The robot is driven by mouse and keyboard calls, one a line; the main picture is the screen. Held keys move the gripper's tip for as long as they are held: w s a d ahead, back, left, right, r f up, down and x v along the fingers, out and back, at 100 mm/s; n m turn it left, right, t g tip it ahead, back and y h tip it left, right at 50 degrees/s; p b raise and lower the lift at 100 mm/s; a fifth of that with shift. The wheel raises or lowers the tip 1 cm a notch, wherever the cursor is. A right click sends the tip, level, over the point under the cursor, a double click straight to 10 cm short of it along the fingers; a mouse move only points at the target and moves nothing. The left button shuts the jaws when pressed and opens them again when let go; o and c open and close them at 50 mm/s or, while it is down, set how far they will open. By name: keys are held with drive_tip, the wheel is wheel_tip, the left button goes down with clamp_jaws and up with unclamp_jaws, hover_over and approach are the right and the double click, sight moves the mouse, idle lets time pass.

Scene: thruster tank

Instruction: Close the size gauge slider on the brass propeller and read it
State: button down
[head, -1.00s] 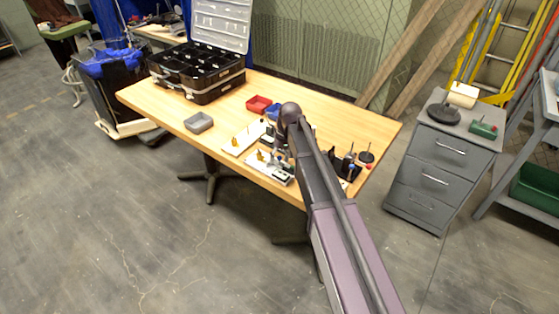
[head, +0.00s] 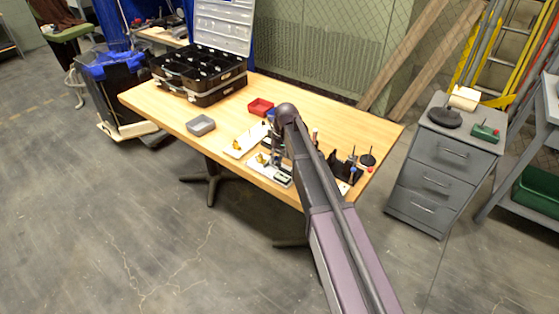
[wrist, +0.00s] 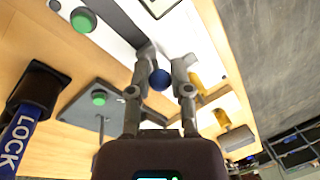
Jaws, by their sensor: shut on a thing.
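In the wrist view my gripper (wrist: 165,66) is shut on a small blue ball knob (wrist: 160,80), with one finger on each side of it. A yellow brass propeller (wrist: 196,84) is just right of the right finger, over a white base. Another brass piece (wrist: 222,118) stands farther off. In the head view the white gauge base (head: 268,174) lies near the table's front edge with a brass propeller (head: 262,159) at its left. My gripper (head: 276,158) is over this base, partly hidden by my arm. The slider's gap to the propeller and any reading cannot be made out.
A second white board (head: 245,141) lies behind the gauge. A grey bin (head: 201,125), a red bin (head: 260,106) and an open black case (head: 205,75) are on the wooden table (head: 160,110). A black block with a LOCK strap (wrist: 15,140) and green knobs (wrist: 83,20) are nearby.

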drive_tip(key=c, duration=0.5)
unclamp_jaws()
drive_tip(key=shift+c, duration=0.2)
drive_tip(key=shift+s+d, duration=0.1)
drive_tip(key=shift+d, duration=0.05)
drive_tip(key=shift+s+d, duration=0.5)
drive_tip(key=shift+d, duration=0.1)
drive_tip(key=shift+d+r, duration=0.15)
drive_tip(key=shift+r, duration=0.15)
wheel_tip(320, 180, up, 13)
drive_tip(key=d+p, duration=0.2)
drive_tip(key=p, duration=1.2)
drive_tip(key=s+d+m+h, duration=0.1)
drive_tip(key=s+d, duration=0.6)
drive_tip(key=s, duration=0.3)
drive_tip(key=s+d+m, duration=0.2)
drive_tip(key=s+d, duration=0.4)
drive_tip(key=s, duration=0.4)
drive_tip(key=shift+s+d+m+t+h, duration=0.3)
drive_tip(key=shift+d+t+h, duration=0.1)
drive_tip(key=shift+s+r, duration=0.1)
